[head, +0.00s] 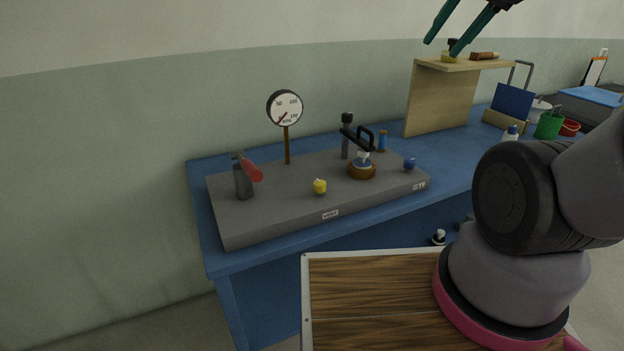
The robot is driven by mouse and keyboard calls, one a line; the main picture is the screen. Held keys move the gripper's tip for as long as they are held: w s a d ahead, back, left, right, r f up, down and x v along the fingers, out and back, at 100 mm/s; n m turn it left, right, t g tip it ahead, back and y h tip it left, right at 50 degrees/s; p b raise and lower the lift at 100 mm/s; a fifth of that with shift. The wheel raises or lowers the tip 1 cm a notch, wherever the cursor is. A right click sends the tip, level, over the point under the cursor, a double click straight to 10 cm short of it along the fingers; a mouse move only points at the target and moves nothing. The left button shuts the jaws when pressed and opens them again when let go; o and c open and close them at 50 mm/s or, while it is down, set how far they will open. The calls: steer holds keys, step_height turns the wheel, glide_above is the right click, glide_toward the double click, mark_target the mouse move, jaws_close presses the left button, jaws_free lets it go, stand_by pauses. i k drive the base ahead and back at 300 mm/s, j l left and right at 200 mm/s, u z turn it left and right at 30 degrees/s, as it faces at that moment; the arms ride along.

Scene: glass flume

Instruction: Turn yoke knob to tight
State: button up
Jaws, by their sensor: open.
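A grey slab (290,196) lies on the blue bench and carries several fittings. Near its right end is a round brass-coloured base (361,171) with a pale part on it and a black yoke-like bracket (358,142) above. A yellow knob (320,186) sits near the front edge and a blue knob (409,164) near the right end. I cannot tell for certain which part is the yoke knob or how far it is turned. My gripper (442,47), with teal fingers, is open and empty, high at the upper right, well away from the slab.
A round dial gauge (285,108) stands on a post at the slab's back. A wooden stand (437,97) holds small items behind, right. A green bucket (548,125) is farther right. Open bench (455,158) lies between.

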mark_target(346, 117)
steer(key=i+l, duration=0.15)
steer(key=l, duration=0.2)
steer(key=i+l+u, duration=0.1)
steer(key=l, duration=0.2)
steer(key=i+l, duration=0.15)
steer(key=l, duration=0.2)
steer(key=i+l+u, duration=0.1)
steer(key=l, duration=0.25)
steer(key=i, duration=0.05)
